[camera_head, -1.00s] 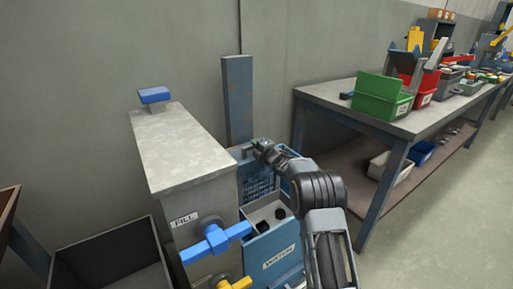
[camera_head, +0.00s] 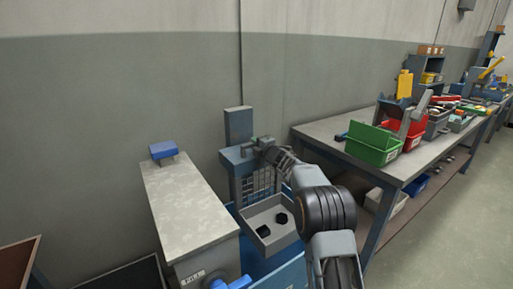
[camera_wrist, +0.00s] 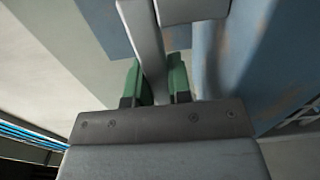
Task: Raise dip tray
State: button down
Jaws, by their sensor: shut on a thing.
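The dip tray (camera_head: 262,238) is a shallow grey tray with two dark pieces in it. It hangs in front of a mesh grid on a blue carriage (camera_head: 236,160), above the blue tank (camera_head: 290,275). My gripper (camera_head: 260,143) is at the top of this carriage, beside the blue post (camera_head: 238,124). In the wrist view, my green-padded fingers (camera_wrist: 157,84) are shut on a grey bar (camera_wrist: 146,38), the carriage's handle. The contact is partly hidden in the head view.
The workbench (camera_head: 335,128) on the right carries a green bin (camera_head: 372,145) and a red bin (camera_head: 412,142). A dark open bin (camera_head: 130,275) is at lower left.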

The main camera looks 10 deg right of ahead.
jog(key=shift+r, duration=1.05)
jog(key=c, duration=1)
grip_release()
jog(key=shift+c, duration=0.2)
jog(key=shift+f, duration=0.25)
jog(key=shift+s+d, duration=0.15)
jog(key=shift+s, duration=0.1)
jog(key=v, duration=1.3)
jog(key=shift+s, duration=0.1)
